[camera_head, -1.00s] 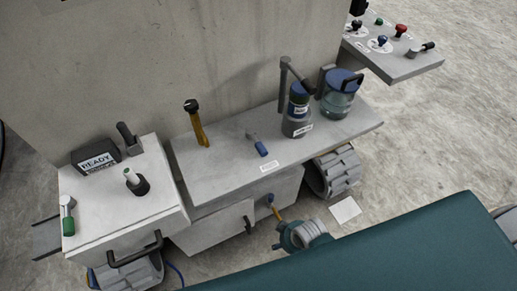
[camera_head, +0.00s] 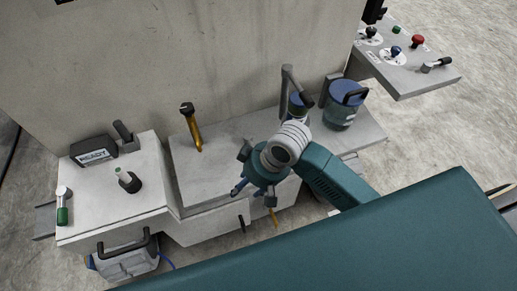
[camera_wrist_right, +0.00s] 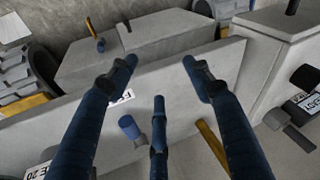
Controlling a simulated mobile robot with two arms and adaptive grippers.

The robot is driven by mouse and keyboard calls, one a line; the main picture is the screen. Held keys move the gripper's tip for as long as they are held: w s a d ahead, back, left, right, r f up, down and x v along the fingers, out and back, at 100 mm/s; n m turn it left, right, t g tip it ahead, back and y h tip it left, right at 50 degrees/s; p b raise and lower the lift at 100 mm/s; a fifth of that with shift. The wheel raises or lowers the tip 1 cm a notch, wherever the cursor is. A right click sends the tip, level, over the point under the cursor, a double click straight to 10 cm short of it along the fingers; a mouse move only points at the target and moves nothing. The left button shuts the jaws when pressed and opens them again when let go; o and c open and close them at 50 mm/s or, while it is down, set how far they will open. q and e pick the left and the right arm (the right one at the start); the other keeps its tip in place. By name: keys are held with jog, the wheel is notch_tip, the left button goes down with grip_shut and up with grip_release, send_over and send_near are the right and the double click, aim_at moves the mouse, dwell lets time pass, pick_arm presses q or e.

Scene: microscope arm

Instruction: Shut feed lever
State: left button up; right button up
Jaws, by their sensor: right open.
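The feed lever, a short lever with a blue grip (camera_wrist_right: 128,127), shows in the right wrist view on the grey bench top (camera_wrist_right: 172,80), beside a white label (camera_wrist_right: 122,97) starting "FE". In the head view my right gripper covers it. My right gripper (camera_head: 252,178) hangs over the middle of the bench top in the head view. In the right wrist view its dark blue fingers (camera_wrist_right: 160,75) are spread and empty. The lever lies between the left and middle fingers in that picture, apparently below them and not held. My left gripper is not in view.
A yellow upright lever (camera_head: 192,128) stands on the bench left of my right gripper. Jars (camera_head: 340,112) and a dark bent post (camera_head: 289,88) stand to its right. A lower left cabinet carries a READY box (camera_head: 94,154). A knob panel (camera_head: 405,72) is far right.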

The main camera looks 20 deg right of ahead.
jog(key=shift+m+g+h, duration=0.3)
jog(key=shift+g, duration=0.3)
jog(key=w+d+r, duration=0.1)
jog(key=w, duration=0.1)
jog(key=w+r, duration=0.1)
jog(key=w+d+r, duration=0.1)
jog(key=w, duration=0.1)
jog(key=shift+w+d, duration=0.3)
jog(key=shift+w, duration=0.05)
jog(key=w+d+r+m+g, duration=0.1)
jog(key=w+d+r+m, duration=0.2)
jog(key=w+d+r, duration=0.3)
jog(key=shift+h, duration=0.4)
jog(key=f, duration=0.3)
jog(key=a+f, duration=0.1)
jog(key=f, duration=0.3)
jog(key=f+p, duration=0.1)
jog(key=f, duration=0.2)
jog(key=shift+s+a+f, duration=0.15)
jog(key=shift+s+f, duration=0.2)
jog(key=shift+f, duration=0.05)
grip_shut()
